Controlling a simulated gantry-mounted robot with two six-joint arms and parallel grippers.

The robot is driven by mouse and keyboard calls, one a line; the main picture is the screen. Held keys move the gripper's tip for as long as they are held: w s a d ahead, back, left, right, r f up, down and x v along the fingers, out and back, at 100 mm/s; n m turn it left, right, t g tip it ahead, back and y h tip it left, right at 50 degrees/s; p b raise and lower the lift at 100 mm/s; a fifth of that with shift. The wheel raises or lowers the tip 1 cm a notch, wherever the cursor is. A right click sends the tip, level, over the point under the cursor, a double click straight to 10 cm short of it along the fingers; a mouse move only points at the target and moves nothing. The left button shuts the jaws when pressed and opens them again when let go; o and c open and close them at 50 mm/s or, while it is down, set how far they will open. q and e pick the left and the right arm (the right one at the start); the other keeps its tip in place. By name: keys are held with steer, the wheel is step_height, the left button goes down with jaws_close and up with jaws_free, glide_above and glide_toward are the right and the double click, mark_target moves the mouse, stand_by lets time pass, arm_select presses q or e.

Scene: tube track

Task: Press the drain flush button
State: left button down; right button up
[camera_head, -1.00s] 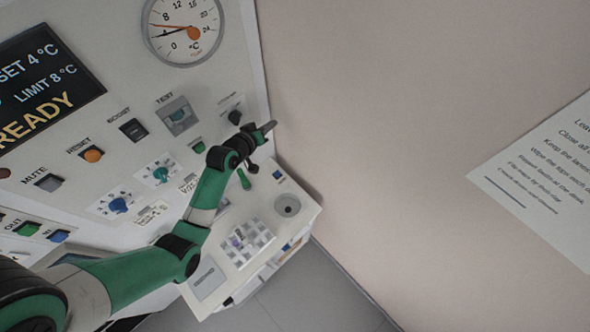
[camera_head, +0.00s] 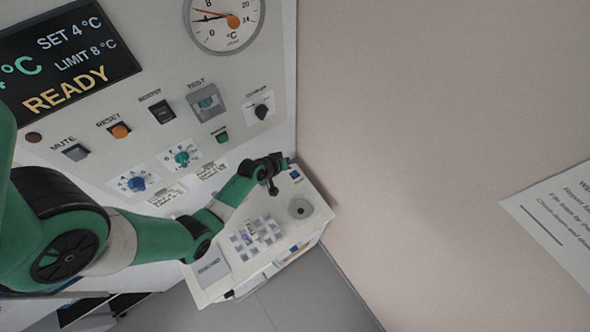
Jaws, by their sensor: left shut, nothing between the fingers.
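A small blue button (camera_head: 295,174) sits on the white counter, just behind the round grey drain (camera_head: 300,208). I take it for the drain flush button; I cannot read a label on it. My left gripper (camera_head: 287,162) is shut and empty. Its tip shows just above and left of the blue button in the picture, close to the wall corner. I cannot tell whether it touches anything. My right gripper is not in view.
The white counter (camera_head: 222,292) also bears a checkered rack (camera_head: 256,236). Behind it, the upright panel carries a dial gauge, a READY display (camera_head: 68,58), knobs and several switches, including a green button (camera_head: 221,136). The beige wall (camera_head: 420,150) bounds the right side.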

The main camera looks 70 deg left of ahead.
arm_select(q)
step_height(320, 180, down, 8)
steer(key=b, duration=0.7)
steer(key=shift+f, duration=0.15)
stand_by(1.4)
steer(key=shift+f+b, duration=0.45)
steer(key=shift+b, duration=0.1)
steer(key=shift+f+b, duration=0.4)
steer(key=shift+f, duration=0.05)
stand_by(0.4)
stand_by(0.3)
steer(key=shift+r+p, duration=0.85)
steer(key=shift+r, duration=0.05)
step_height(320, 180, up, 5)
steer(key=p, duration=0.5)
stand_by(0.5)
